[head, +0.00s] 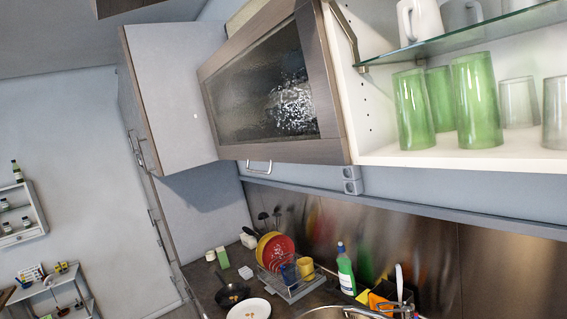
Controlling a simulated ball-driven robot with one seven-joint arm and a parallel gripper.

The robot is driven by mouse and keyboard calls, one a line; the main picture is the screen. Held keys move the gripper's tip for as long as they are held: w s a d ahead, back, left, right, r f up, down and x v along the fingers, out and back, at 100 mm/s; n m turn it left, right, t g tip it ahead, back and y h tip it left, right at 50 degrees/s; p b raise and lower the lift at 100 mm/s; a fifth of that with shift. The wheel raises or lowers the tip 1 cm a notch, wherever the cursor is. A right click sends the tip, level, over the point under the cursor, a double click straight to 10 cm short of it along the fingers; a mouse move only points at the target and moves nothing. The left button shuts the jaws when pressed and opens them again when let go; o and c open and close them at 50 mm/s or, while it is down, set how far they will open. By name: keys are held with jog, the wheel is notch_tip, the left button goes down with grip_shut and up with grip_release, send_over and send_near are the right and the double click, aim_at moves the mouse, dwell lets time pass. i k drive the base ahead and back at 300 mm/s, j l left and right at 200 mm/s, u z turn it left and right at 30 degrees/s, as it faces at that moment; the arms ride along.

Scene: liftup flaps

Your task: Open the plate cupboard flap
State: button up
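A wall cupboard flap with a wooden frame and textured, see-through-blurred glass (265,90) is in the upper middle of the head view. It looks shut. A bright speckled patch shows in the glass, and what is behind it cannot be made out; I take this for the plate cupboard. A pale bar handle (259,166) sits at its lower edge. My gripper is not in view, so its distance from the handle cannot be told.
Right of the flap, an open cupboard holds green glasses (476,100), clear glasses and mugs (420,20); a metal stay (345,35) is at its left side. A tall cabinet (175,100) stands left. Below, the counter carries a dish rack (290,280), pan (232,294) and bottle (345,270).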

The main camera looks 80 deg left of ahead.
aim_at(269, 92)
jog(key=k+j, duration=0.1)
jog(key=j, duration=0.25)
jog(key=k+j+z, duration=0.15)
jog(key=j, duration=0.6)
jog(key=k+j+z, duration=0.1)
jog(key=j, duration=0.25)
jog(key=k+j+z, duration=0.1)
jog(key=j, duration=0.25)
jog(key=k+j, duration=0.25)
jog(key=i+j+z, duration=0.1)
jog(key=j, duration=0.55)
jog(key=j+z, duration=0.1)
jog(key=j, duration=0.55)
jog(key=i, duration=0.05)
